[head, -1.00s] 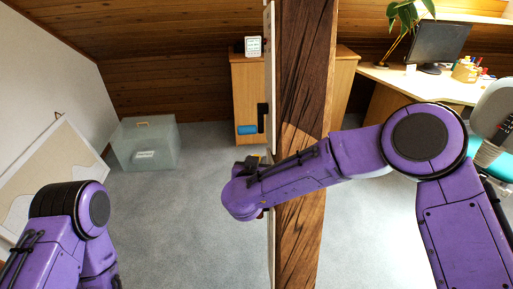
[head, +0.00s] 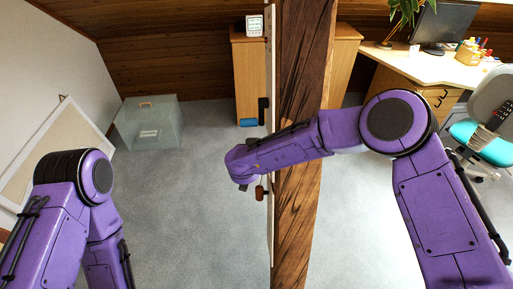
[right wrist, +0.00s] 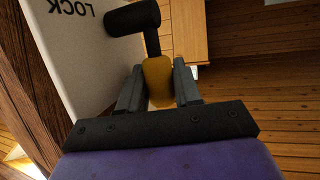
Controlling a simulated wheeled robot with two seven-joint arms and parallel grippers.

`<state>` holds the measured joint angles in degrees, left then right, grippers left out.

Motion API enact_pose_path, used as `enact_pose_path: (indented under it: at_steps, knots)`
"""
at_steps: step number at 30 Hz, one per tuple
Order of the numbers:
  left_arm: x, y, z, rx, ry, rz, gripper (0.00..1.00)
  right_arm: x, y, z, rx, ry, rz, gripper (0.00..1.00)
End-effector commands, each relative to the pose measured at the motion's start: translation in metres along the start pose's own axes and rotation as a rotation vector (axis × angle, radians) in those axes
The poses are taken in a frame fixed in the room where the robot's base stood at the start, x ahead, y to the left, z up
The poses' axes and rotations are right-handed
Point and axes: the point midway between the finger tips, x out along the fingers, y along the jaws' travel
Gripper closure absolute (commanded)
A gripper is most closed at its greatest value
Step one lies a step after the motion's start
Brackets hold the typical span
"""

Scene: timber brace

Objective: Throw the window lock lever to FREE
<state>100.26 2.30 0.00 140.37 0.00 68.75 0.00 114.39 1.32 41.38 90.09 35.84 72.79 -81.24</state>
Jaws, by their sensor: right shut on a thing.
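The lever's yellow grip (right wrist: 158,80) sits between the two grey fingers of my right gripper (right wrist: 158,88), which is shut on it. A black stem (right wrist: 152,42) runs from the grip to a black cylinder (right wrist: 132,18) by a white panel (right wrist: 85,50) printed LOCK, upside down in the right wrist view. No FREE mark shows. In the head view, my right gripper (head: 246,187) is mostly hidden under my purple wrist, left of the panel's thin edge (head: 270,215). An orange-brown knob (head: 260,193) shows close beside it. My left gripper is out of view.
A dark timber post (head: 300,60) stands right of the panel, under my right forearm. A black handle (head: 263,110) is on the panel farther back. A clear box (head: 150,125) stands left, a wooden cabinet (head: 250,60) behind, a desk (head: 410,62) and chair (head: 490,110) right. Carpet is open at left.

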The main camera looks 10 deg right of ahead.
Motion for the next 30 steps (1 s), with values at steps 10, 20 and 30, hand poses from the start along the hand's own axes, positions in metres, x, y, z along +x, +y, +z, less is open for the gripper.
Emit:
enact_pose_path:
  at_steps: [10,20,30]
  knots:
    - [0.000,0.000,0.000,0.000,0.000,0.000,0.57,-0.001,0.000,0.000,-0.001,0.000,-0.001,0.61]
    - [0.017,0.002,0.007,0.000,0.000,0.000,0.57,-0.061,-0.001,0.001,-0.002,0.004,-0.003,0.61]
    - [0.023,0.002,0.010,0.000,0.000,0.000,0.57,-0.105,-0.001,0.001,-0.002,0.000,-0.001,0.61]
